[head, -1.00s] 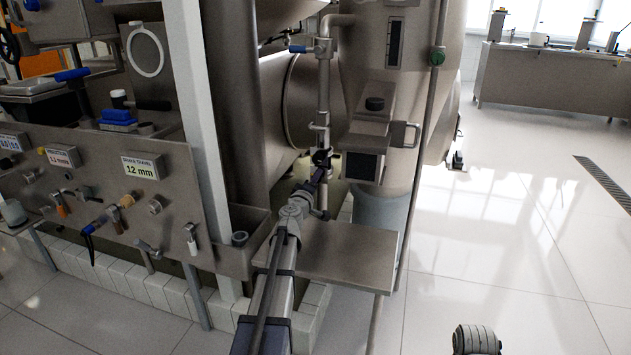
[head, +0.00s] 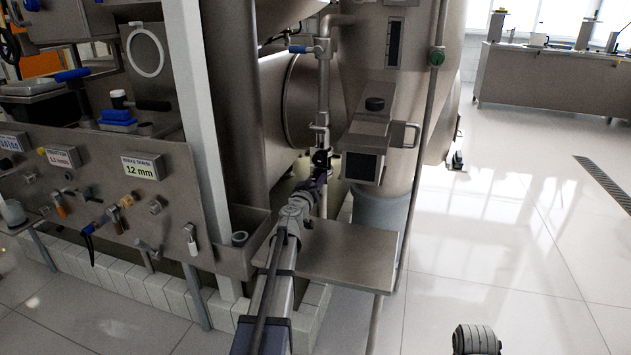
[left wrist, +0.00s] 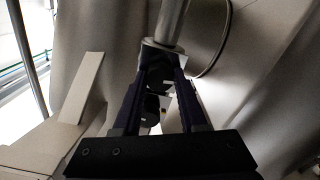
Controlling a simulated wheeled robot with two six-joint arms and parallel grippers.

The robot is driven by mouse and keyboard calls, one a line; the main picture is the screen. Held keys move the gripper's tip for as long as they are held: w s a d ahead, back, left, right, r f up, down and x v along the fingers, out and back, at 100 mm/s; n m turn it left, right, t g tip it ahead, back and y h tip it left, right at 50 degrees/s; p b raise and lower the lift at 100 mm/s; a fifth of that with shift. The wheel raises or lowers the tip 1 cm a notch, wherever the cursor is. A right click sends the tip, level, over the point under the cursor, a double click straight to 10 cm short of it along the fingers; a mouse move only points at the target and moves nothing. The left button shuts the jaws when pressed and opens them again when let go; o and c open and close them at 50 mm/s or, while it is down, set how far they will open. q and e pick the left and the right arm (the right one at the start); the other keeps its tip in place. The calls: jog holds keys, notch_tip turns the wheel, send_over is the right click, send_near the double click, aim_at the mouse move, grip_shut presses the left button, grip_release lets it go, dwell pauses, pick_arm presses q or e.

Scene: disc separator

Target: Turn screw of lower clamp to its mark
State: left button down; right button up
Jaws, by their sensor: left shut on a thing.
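A vertical metal pipe (head: 323,90) runs down beside the big cone-shaped vessel. The lower clamp (head: 321,158) is a small dark part low on this pipe, largely hidden by my gripper. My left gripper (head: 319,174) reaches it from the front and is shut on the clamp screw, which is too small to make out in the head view. In the left wrist view the two dark fingers (left wrist: 158,108) stand on either side of a dark piece (left wrist: 152,104), below the pipe's pale collar (left wrist: 163,47). The screw's mark cannot be made out.
A flat metal shelf (head: 345,255) lies below my left arm. A box with a handle (head: 368,140) stands close right of the pipe. A panel (head: 110,190) with valves and a "12 mm" label is at left.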

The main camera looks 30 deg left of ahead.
pick_arm(q)
jog(key=shift+d+m, duration=0.1)
jog(key=shift+m, duration=0.4)
dwell(0.3)
jog(key=shift+c, duration=2.3)
grip_release()
jog(key=v, duration=0.7)
jog(key=shift+s, duration=0.4)
